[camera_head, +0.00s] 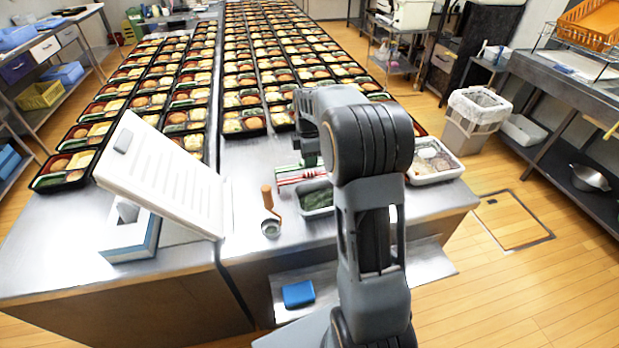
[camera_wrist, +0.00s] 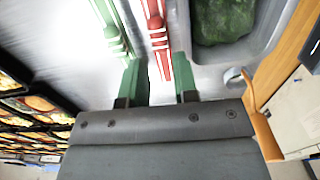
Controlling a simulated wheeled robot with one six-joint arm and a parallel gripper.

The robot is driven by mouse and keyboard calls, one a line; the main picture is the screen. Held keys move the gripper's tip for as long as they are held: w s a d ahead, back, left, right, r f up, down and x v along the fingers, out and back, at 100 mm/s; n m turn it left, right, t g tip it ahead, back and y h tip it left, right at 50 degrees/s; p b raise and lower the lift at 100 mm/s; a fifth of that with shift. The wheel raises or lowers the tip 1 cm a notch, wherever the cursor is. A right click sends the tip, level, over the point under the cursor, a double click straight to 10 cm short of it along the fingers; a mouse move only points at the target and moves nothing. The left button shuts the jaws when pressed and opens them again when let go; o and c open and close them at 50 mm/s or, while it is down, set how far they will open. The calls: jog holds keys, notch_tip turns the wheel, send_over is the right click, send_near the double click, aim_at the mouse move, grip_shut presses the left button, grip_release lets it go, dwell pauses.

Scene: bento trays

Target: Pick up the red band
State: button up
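The red band (camera_wrist: 157,40) is a long, thin red strip on the metal table. In the wrist view its near end lies in line with the gap between my fingers. A green band (camera_wrist: 109,30) lies to the left. My gripper (camera_wrist: 160,84) is open, with green fingertips apart and nothing visibly clamped. In the head view the bands (camera_head: 288,181) show left of my arm, which partly hides them and my gripper.
A tray of green food (camera_head: 316,198) lies beside the bands. A wooden-handled ladle (camera_head: 267,200) is to the left. A white slanted panel (camera_head: 165,178) and a tissue box (camera_head: 130,230) stand further left. Bento trays (camera_head: 186,120) fill the table behind. A white tub (camera_head: 436,160) is right.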

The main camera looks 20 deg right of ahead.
aim_at(310, 172)
jog(key=shift+d+f+p, duration=0.1)
jog(key=shift+f+p, duration=0.2)
jog(key=shift+f, duration=2.4)
grip_shut()
jog(key=shift+r, duration=0.1)
